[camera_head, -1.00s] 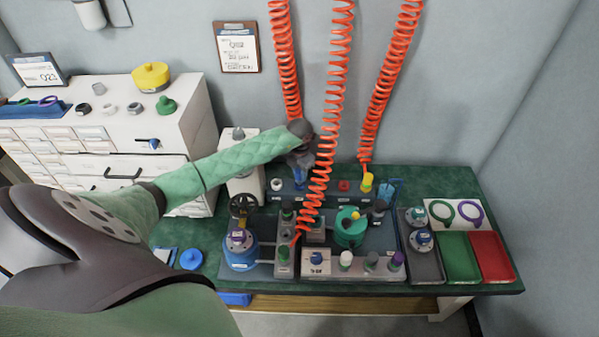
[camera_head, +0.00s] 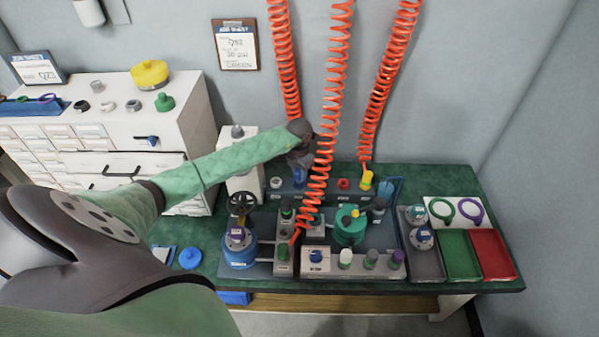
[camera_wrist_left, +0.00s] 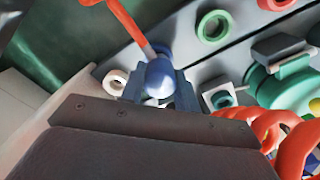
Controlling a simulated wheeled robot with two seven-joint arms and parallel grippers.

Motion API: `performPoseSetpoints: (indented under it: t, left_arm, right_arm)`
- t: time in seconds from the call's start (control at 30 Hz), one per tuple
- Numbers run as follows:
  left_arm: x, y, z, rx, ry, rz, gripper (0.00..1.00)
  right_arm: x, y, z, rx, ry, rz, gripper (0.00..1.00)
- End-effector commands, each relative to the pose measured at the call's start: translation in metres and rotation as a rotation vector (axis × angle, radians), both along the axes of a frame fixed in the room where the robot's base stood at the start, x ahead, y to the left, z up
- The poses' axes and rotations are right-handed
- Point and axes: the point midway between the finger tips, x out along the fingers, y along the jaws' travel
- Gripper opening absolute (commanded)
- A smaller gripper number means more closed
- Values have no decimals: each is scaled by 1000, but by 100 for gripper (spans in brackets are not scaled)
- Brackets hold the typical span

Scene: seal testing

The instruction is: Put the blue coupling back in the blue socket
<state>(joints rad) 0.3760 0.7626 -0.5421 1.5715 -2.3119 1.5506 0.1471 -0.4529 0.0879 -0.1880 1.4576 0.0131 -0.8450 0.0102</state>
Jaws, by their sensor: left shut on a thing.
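My left gripper (camera_head: 300,171) reaches over the back of the green bench. In the left wrist view its blue-grey fingers (camera_wrist_left: 160,96) are shut on the blue coupling (camera_wrist_left: 158,76), which has a red-orange hose running from its top. In the head view the coupling is mostly hidden by the gripper and wrist. The gripper is at the dark connector strip (camera_head: 325,190) along the back of the bench. The blue socket is not distinguishable; the gripper and coupling cover that spot, so I cannot tell whether the coupling is seated. My right gripper is not in view.
Coiled red hoses (camera_head: 330,90) hang close to the gripper's right. A yellow coupling (camera_head: 366,180) sits further right on the strip. A blue vessel (camera_head: 239,250), a green vessel (camera_head: 349,228) and a front control panel (camera_head: 330,268) crowd the bench. Green (camera_head: 460,256) and red (camera_head: 495,254) trays lie right.

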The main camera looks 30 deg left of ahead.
Motion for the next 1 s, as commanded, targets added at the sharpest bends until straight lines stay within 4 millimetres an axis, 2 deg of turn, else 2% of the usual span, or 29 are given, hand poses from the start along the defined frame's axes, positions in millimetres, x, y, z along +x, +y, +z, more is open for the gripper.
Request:
performPoseSetpoints:
  t: [0.03,0.5,0.53,0.63,0.67,1.0]
  left_arm:
    - [-4,0,-10,-1,9,1,7]
    - [-6,-2,-18,-3,16,1,7]
    - [-6,-2,-18,-3,16,1,34]
    - [-6,-1,-18,-2,16,1,53]
    - [-6,-1,-18,-2,16,2,57]
    - [-3,5,-10,1,10,5,57]
  right_arm:
    - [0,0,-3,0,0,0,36]
    - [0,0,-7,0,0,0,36]
    - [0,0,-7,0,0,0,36]
    - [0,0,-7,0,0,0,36]
    - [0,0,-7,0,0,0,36]
    - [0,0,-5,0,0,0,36]
